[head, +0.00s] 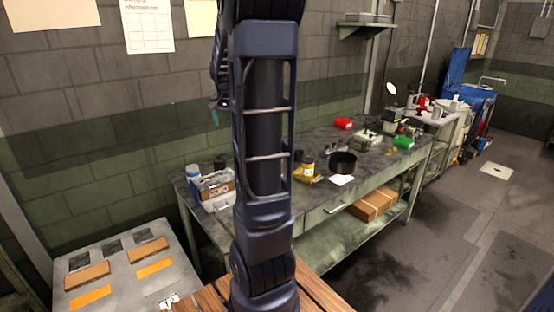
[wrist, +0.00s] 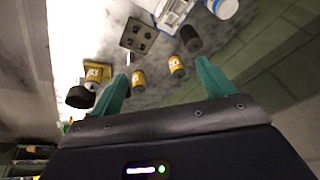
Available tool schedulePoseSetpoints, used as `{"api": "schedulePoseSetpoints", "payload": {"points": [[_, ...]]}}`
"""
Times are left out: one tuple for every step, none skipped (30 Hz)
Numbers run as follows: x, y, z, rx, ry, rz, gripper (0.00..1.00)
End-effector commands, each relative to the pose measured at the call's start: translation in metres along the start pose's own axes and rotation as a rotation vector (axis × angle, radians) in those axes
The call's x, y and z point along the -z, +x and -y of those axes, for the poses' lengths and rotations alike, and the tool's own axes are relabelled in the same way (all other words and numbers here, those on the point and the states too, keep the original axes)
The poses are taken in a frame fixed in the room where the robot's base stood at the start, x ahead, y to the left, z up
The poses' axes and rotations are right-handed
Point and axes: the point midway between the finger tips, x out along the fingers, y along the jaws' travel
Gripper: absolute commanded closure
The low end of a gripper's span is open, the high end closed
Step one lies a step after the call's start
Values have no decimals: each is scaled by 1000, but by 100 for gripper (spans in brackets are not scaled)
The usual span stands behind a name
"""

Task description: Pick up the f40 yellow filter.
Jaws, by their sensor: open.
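Two small yellow-banded cylinders with dark ends stand on the bench in the wrist view, one at left (wrist: 138,78) and one at right (wrist: 176,66). They appear between the fingertips in the picture, some way beyond them. I cannot read their labels, so I cannot tell which is the f40 yellow filter. My gripper (wrist: 162,72) has two teal fingers spread wide, with nothing held between them. In the head view a teal fingertip (head: 214,117) shows above the bench, left of my arm. My arm hides part of the bench there.
The grey workbench (head: 278,205) carries a black round bowl (head: 343,162), a yellow item (head: 306,173) and a white-lidded jar (head: 193,171). In the wrist view a dark cylinder (wrist: 190,38) and a square plate with dark round spots (wrist: 138,36) lie close to the yellow cylinders.

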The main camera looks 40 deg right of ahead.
Motion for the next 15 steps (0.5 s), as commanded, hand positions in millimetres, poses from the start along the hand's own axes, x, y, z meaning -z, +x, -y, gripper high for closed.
{"api": "schedulePoseSetpoints", "payload": {"points": [[15,11,-2,-16,36,1,20],[23,18,-4,-24,57,1,20],[34,25,-5,-35,85,-2,20],[42,32,-7,-43,107,-3,20],[50,38,-9,-52,128,-4,20],[61,47,-12,-64,158,-6,20],[69,53,-14,-73,178,-8,20],[77,60,-16,-82,199,-10,20],[87,69,-20,-94,225,-13,20],[95,76,-22,-103,246,-17,20],[103,83,-26,-112,266,-19,20],[113,93,-30,-124,293,-23,20],[120,100,-33,-134,314,-26,20],[127,108,-36,-144,333,-29,20],[136,117,-41,-156,360,-33,20]]}}
